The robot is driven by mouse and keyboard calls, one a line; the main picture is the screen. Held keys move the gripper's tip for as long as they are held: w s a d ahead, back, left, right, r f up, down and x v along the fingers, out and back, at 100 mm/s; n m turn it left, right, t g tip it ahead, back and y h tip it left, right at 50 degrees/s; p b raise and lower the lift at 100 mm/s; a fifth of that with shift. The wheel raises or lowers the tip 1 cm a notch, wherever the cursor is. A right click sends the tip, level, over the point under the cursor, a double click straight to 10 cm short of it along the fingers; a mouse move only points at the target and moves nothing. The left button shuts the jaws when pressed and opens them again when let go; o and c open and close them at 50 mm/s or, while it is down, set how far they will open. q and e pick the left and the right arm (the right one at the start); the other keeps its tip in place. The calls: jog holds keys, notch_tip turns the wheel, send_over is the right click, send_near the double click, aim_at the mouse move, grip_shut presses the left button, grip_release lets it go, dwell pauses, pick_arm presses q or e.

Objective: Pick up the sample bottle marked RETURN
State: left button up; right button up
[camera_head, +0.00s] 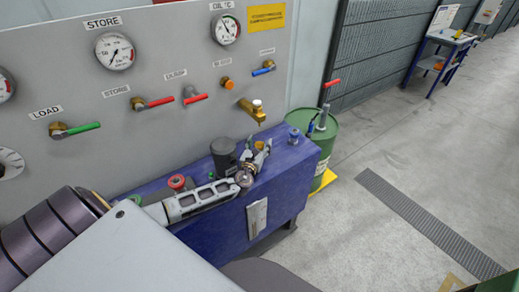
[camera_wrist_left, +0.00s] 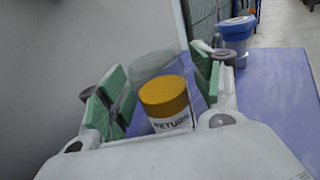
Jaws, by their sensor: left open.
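The bottle marked RETURN (camera_wrist_left: 172,123) shows in the left wrist view with a yellow-orange cap (camera_wrist_left: 163,93) and a white label. It stands between the two green-padded fingers of my left gripper (camera_wrist_left: 157,82), which is open, with a gap visible on the left side. Its lower part is hidden by the gripper body. In the head view my left gripper (camera_head: 257,153) is over the blue bench (camera_head: 280,180), below the brass tap (camera_head: 255,109). The bottle is mostly hidden there by the fingers. My right gripper is not in view.
A dark cylinder (camera_head: 223,152) stands just left of the gripper. A blue-lidded jar (camera_wrist_left: 236,36) is on the bench to the right. A clear, see-through shape (camera_wrist_left: 150,66) shows behind the cap. The gauge panel (camera_head: 170,70) rises behind; a green drum (camera_head: 324,140) stands at right.

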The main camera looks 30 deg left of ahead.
aim_at(261, 139)
pick_arm(q)
jog(key=shift+w, duration=0.15)
jog(key=shift+c, duration=0.5)
jog(key=c, duration=1.1)
jog(key=shift+o, duration=0.2)
jog(key=shift+r, duration=0.7)
jog(key=shift+d+r, duration=0.2)
jog(key=shift+r, duration=0.35)
jog(key=shift+d+r, duration=0.2)
jog(key=shift+r, duration=0.3)
jog(key=s+d, duration=0.3)
jog(key=d, duration=0.5)
jog(key=s+d+b, duration=0.1)
jog(key=s+d, duration=0.3)
jog(key=d, duration=0.3)
jog(key=shift+d+b, duration=0.3)
jog(key=shift+d, duration=0.1)
